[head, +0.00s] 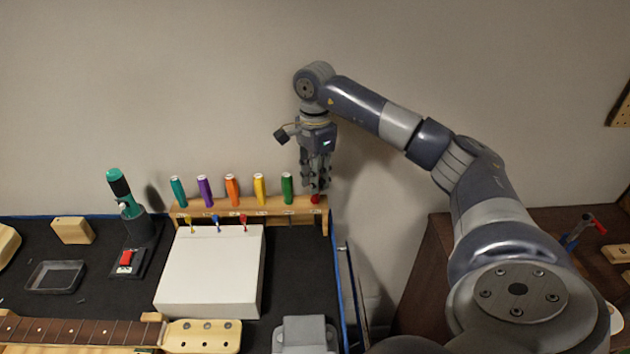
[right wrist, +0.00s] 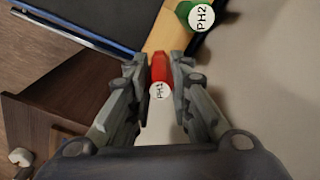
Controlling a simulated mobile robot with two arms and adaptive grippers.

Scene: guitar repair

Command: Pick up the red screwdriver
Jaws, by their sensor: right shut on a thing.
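The red screwdriver stands at the right end of a wooden rack (head: 300,212). Only a bit of its red handle (head: 315,199) shows below the fingers in the head view. In the right wrist view the red screwdriver (right wrist: 160,72) has a white end cap marked PH1 and sits between the two fingers. My right gripper (head: 316,188) points down over the rack's right end and is shut on the red handle. The shaft is hidden. My left gripper is not in view.
Green (head: 287,188), yellow, orange, purple and teal screwdrivers stand in the rack to the left. The green one, marked PH2, is closest (right wrist: 200,15). A white box (head: 210,272) lies in front. A wall is behind. A brown cabinet (head: 425,290) stands right.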

